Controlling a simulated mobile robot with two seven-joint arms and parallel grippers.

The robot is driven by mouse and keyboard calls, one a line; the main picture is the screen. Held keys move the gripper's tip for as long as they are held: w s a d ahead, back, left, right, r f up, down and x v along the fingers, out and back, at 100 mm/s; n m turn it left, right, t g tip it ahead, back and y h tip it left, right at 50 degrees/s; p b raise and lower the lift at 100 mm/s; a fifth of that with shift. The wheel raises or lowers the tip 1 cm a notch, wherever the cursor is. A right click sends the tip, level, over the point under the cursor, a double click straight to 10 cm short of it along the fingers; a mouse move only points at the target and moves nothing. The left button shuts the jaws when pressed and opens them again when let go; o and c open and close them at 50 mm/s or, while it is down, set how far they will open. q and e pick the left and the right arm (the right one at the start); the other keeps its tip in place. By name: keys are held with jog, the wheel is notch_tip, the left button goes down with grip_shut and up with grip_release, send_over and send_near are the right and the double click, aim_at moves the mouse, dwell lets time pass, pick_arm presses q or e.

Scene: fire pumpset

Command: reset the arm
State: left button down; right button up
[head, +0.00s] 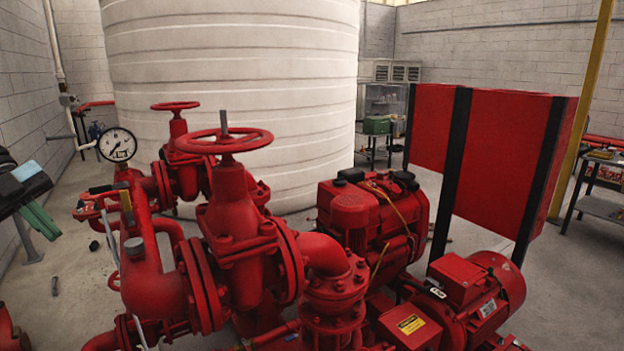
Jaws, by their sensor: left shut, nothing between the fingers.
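My left gripper (41,221) reaches in at the left edge, dark with a light blue patch and green parts at its lower end. It is shut and empty, in the air left of the red pump set. It touches nothing that I can see. My right gripper is not in view. The red pump set fills the middle, with a large handwheel valve (231,212) in front and a smaller handwheel valve (175,130) behind it.
A pressure gauge (117,145) stands above the pipework, right of my left gripper. A white tank (240,70) rises behind. Red motors (467,290) and a red cabinet (490,140) are at the right. Bare floor (60,275) lies below the gripper, with small loose items.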

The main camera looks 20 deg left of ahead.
pick_arm(q)
jog(key=s+d+f+n+t+h, duration=0.15)
jog(key=s+f+h, duration=0.3)
jog(key=f, duration=0.75)
jog(key=s+d+f+n+t+h, duration=0.1)
jog(key=s+f+n+t+h, duration=0.3)
jog(key=f, duration=0.9)
jog(key=s+d+f+n+t, duration=0.3)
jog(key=s+d+f, duration=0.2)
jog(key=d+f, duration=0.4)
jog(key=w+d+f+n+t+y, duration=0.5)
jog(key=w+d+f+y, duration=0.3)
jog(key=y, duration=0.3)
jog(key=s+d+f+n+g+y, duration=0.1)
jog(key=s+d+f+g+y, duration=0.3)
jog(key=s+d+f+g, duration=0.5)
jog(key=s+d+n+t, duration=0.2)
jog(key=d+n, duration=0.3)
jog(key=d, duration=0.5)
jog(key=shift+s+d+f+n+t, duration=0.2)
jog(key=shift+d+f+n+t, duration=0.15)
jog(key=shift+d+f+t, duration=0.1)
